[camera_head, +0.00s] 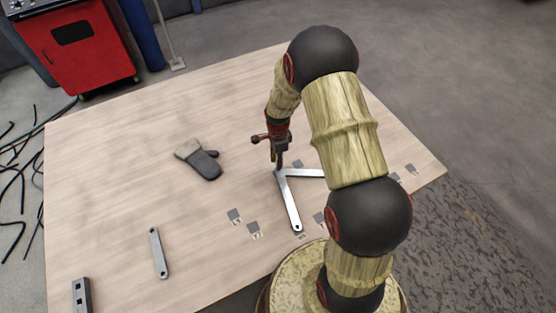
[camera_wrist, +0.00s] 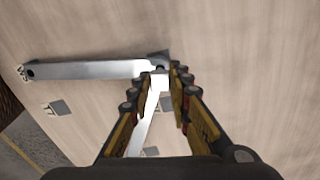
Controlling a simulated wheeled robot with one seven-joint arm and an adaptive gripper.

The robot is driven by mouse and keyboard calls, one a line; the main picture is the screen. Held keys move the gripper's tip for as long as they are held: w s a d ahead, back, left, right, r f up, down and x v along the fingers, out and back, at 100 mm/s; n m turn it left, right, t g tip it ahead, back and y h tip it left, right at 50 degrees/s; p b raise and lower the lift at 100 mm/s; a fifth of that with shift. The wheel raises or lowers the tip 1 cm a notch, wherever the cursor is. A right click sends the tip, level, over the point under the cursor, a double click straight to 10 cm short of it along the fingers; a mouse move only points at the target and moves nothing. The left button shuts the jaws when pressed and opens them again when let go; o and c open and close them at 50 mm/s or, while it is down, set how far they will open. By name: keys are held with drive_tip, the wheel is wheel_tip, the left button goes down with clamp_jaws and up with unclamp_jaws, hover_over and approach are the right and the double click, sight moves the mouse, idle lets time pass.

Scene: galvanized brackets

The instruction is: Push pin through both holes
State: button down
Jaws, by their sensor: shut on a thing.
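Two galvanized bracket strips lie on the wooden table with their ends meeting at a corner. One strip (camera_head: 290,205) runs toward the front edge and the other (camera_head: 306,173) runs right, partly behind my arm. In the wrist view one strip (camera_wrist: 85,70) extends left with a hole at its far end, and the other (camera_wrist: 150,118) runs down between my fingers. My gripper (camera_head: 279,163) points down over the corner; its fingertips also show in the wrist view (camera_wrist: 163,72). It is shut on a small dark piece, apparently the pin, mostly hidden. How deep it sits cannot be told.
A loose grey strip (camera_head: 158,253) and a dark block with holes (camera_head: 81,295) lie at the front left of the table (camera_head: 110,180). Several flat grey squares mark the tabletop. The left middle is clear.

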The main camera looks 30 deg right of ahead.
drive_tip(key=shift+f+b, duration=0.9)
drive_tip(key=shift+f, duration=0.75)
idle(0.4)
drive_tip(key=c, duration=1.6)
unclamp_jaws()
wheel_tip(320, 180, up, 12)
